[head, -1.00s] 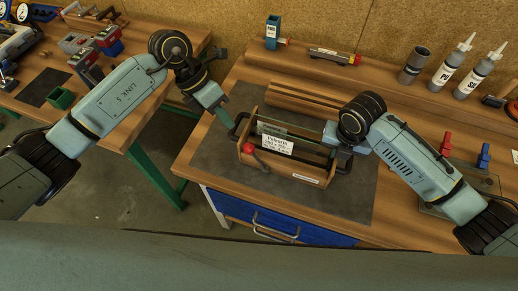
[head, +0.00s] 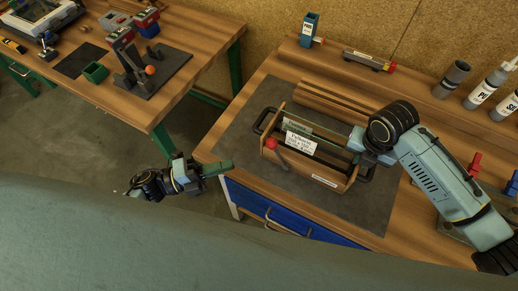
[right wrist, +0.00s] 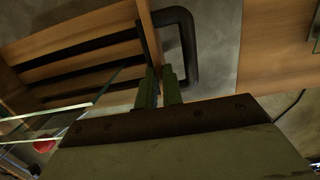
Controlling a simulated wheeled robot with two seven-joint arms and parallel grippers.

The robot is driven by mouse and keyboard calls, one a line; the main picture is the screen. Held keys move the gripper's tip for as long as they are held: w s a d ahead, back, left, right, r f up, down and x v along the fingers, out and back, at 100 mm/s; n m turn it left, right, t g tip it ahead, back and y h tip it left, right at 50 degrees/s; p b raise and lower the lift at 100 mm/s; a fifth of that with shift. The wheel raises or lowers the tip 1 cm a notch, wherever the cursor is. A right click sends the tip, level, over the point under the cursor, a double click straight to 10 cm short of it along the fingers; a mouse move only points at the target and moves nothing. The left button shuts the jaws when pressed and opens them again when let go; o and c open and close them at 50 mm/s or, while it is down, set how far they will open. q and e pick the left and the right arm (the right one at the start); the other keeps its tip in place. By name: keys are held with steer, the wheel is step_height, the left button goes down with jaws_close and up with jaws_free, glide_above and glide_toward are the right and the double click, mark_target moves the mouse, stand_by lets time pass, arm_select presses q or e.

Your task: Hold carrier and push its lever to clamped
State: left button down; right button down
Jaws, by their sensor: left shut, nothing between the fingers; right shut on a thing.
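The carrier (head: 342,185) is an open wooden box with dark slots, standing on a dark mat. It holds glass panes with a white label (head: 299,142). Its lever has a red ball knob (head: 272,144) at the front left and an arm slanting down to the right. The knob also shows in the right wrist view (right wrist: 43,146). My left gripper (head: 228,164) is shut and empty, in front of the bench's left corner, apart from the carrier and lever.
The dark mat (head: 245,135) has free room left of the carrier. Wooden strips (head: 330,97), a blue holder (head: 309,30) and bottles stand behind. A blue drawer (head: 290,222) is below the bench front. A second bench (head: 180,85) with tools stands at left.

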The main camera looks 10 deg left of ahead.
arm_select(q)
steer(key=a+n+t, duration=0.1)
steer(key=s+a+f+n+t+y, duration=0.2)
steer(key=a, duration=0.1)
steer(key=shift+f+n, duration=0.2)
steer(key=shift+n, duration=0.1)
glide_toward(278, 155)
steer(key=w+d+r, duration=0.2)
steer(key=w+r, duration=0.2)
steer(key=shift+d+r, duration=0.15)
steer(key=shift+r, duration=0.05)
stand_by(0.4)
